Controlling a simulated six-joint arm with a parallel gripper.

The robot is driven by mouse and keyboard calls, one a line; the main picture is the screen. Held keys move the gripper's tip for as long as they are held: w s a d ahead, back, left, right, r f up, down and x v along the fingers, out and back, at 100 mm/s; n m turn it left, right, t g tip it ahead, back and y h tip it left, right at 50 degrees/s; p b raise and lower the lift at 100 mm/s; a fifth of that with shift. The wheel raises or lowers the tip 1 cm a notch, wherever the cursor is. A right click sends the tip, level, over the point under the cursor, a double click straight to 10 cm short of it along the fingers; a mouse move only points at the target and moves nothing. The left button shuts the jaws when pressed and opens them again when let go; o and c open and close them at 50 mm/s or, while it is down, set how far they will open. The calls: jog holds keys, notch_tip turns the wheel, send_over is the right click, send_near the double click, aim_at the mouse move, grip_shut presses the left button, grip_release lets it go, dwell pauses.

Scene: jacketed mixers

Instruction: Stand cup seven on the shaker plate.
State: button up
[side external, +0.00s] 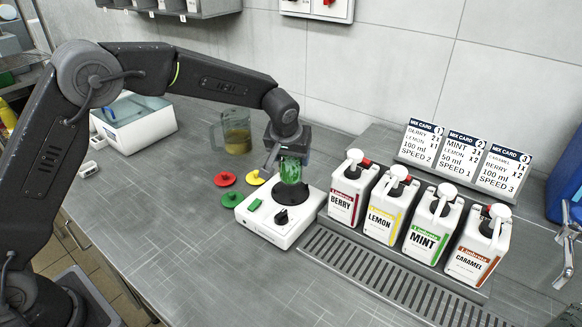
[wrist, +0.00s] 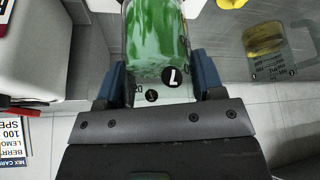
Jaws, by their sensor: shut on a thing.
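A clear cup with green contents (side external: 290,172) is between the fingers of my gripper (side external: 287,155), upright right over the dark round shaker plate (side external: 291,196) of the white mixer (side external: 268,228). I cannot tell whether its base touches the plate or hangs just above. In the wrist view, the cup (wrist: 155,35) is between the two blue fingers of my gripper (wrist: 160,78). A black round mark with a white numeral shows on it; I cannot read surely whether it is a 7 or a 1. The plate is hidden in the wrist view.
Red (side external: 224,179), yellow (side external: 255,178) and green (side external: 231,200) lids lie left of the mixer. A jug (side external: 236,133) of yellowish liquid stands behind. Several syrup bottles (side external: 345,195) stand close on the right behind a drain grate (side external: 375,273). The counter's front left is clear.

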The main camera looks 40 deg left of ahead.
aim_at(291, 168)
jog(key=shift+f, duration=1.85)
jog(key=shift+f, duration=0.2)
jog(key=o, duration=0.9)
jog(key=v, duration=1.2)
jog(key=shift+r, duration=0.25)
